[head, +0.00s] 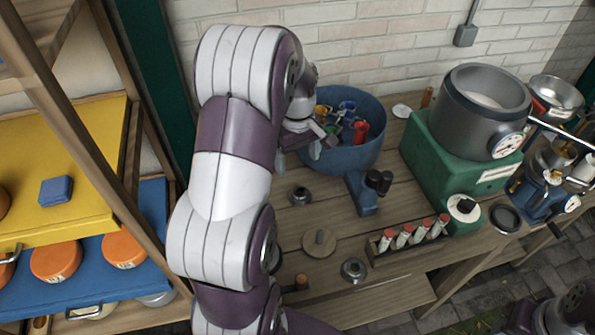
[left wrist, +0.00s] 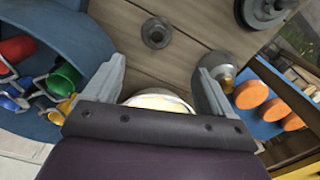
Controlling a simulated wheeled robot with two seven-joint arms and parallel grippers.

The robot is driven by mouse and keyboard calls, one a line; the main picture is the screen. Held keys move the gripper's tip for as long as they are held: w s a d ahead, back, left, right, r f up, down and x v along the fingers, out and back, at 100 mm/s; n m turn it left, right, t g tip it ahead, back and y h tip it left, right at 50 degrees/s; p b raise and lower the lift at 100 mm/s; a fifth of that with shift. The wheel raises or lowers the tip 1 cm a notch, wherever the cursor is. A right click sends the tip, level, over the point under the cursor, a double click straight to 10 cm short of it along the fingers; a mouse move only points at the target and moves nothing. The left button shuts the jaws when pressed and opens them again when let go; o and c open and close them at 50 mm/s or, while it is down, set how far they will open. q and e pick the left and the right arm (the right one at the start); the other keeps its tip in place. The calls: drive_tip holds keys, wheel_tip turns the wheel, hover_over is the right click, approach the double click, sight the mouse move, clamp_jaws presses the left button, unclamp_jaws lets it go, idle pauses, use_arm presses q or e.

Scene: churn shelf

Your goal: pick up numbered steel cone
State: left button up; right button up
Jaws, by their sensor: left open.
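A small round steel piece (head: 299,195) with a raised centre sits on the bench below the blue tub. A similar steel piece (head: 354,270) sits nearer the bench front. I cannot read a number on either, so I cannot tell which is the numbered cone. My left gripper (head: 303,150) is open in front of the blue tub. In the left wrist view, the left gripper (left wrist: 163,72) has its fingers spread. A small steel piece (left wrist: 156,32) stands beyond them. A pale round-rimmed thing (left wrist: 160,101) shows between them, partly hidden by the gripper. My right gripper does not show.
The blue tub (head: 350,158) holds coloured cups. A blue stand (head: 362,195), a wooden disc (head: 319,242) and a rack of red-capped tubes (head: 385,255) occupy the bench. A green machine (head: 430,150) stands right. The shelf post (head: 85,140) rises left of my arm.

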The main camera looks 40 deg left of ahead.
use_arm(q)
approach(300, 189)
drive_tip(key=shift+s+d+f, duration=0.2)
drive_tip(key=shift+s+d, duration=0.1)
drive_tip(key=shift+s, duration=0.25)
drive_tip(key=shift+s+d+f, duration=0.2)
drive_tip(key=shift+s+d, duration=0.1)
drive_tip(key=shift+s, duration=0.3)
drive_tip(key=f, duration=0.5)
drive_tip(key=w+f+p, duration=0.1)
drive_tip(key=f, duration=0.1)
drive_tip(key=shift+w+a+f, duration=0.1)
drive_tip(key=shift+a+f, duration=0.1)
drive_tip(key=c, duration=1.1)
